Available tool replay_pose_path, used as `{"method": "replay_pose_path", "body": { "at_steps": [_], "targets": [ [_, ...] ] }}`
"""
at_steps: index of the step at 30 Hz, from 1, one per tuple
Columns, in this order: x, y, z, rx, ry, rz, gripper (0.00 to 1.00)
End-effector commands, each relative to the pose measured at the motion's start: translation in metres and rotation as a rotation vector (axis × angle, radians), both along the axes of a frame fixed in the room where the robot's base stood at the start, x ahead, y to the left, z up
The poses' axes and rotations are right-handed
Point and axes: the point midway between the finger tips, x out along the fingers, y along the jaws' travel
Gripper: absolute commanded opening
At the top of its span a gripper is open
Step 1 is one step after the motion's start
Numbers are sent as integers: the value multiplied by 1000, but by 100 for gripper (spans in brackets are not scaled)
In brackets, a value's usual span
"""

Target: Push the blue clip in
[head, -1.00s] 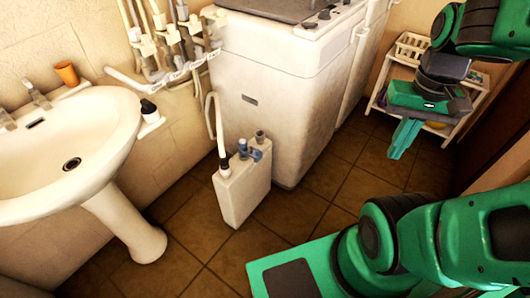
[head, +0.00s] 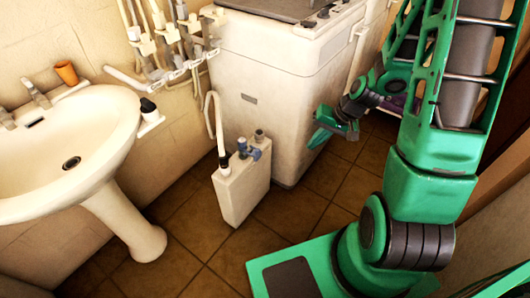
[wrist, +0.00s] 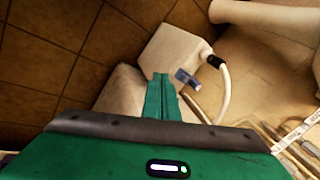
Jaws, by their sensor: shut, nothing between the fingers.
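The blue clip (head: 255,154) is a small blue-grey piece at the top of a white box-shaped canister (head: 242,193), which stands upright on the floor in front of the washing machine. In the wrist view the clip (wrist: 186,77) shows just right of my fingertips, at the edge of the canister (wrist: 172,50). My gripper (head: 318,138) is shut and empty, to the right of the clip and apart from it in the head view. Its fingers (wrist: 161,80) lie together in the wrist view. How far in the clip sits cannot be told.
A white hose (head: 214,120) rises from the canister's left end. The washing machine (head: 275,90) stands behind it. The washbasin (head: 95,135) with its pedestal (head: 130,225) is at the left, and pipes (head: 170,50) run along the wall. Tiled floor is free right of the canister.

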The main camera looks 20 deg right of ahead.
Motion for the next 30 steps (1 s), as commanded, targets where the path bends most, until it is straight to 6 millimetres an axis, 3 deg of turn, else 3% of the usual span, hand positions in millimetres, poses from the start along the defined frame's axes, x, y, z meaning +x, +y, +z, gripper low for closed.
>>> {"method": "replay_pose_path", "body": {
  "at_steps": [1, 6, 15, 21, 30],
  "targets": [
    [6, 6, -15, 36, -8, -21, 0],
    [31, 26, -51, 157, -70, -111, 0],
    [63, 46, -101, 338, -154, -331, 0],
    [71, 48, -116, 390, -177, -422, 0],
    [73, 47, -117, 398, -183, -438, 0]
  ]
}}
